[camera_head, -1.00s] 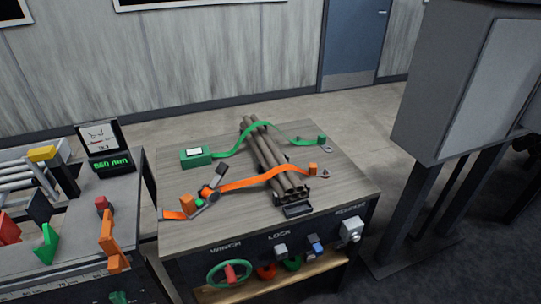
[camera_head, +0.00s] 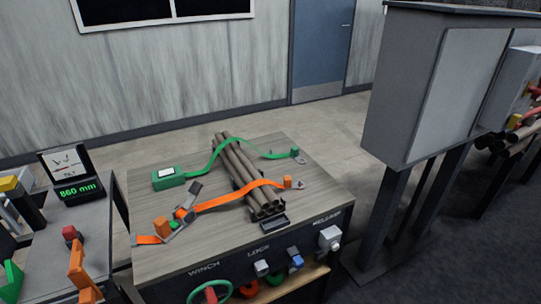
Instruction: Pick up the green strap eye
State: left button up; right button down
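The green strap (camera_head: 205,162) runs from a green box (camera_head: 168,177) at the back left of the wooden table over a bundle of brown pipes. Its eye end, the green strap eye (camera_head: 295,152), lies at the table's back right, with a small grey ring-like piece beside it. An orange strap (camera_head: 228,198) crosses the pipes (camera_head: 249,178) nearer the front and ends at a small orange eye (camera_head: 288,182). Neither of my grippers is in view.
The table front carries knobs labelled WINCH and LOCK, with a grey switch (camera_head: 330,238) at the right. A side bench with a display (camera_head: 76,192) stands left. A large grey cabinet (camera_head: 430,95) stands right. The tabletop's right part is clear.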

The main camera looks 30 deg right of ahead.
aim_at(295, 151)
jog(key=k, duration=0.5)
jog(key=z, duration=1.95)
jog(key=i, duration=1.5)
jog(key=u, duration=1.4)
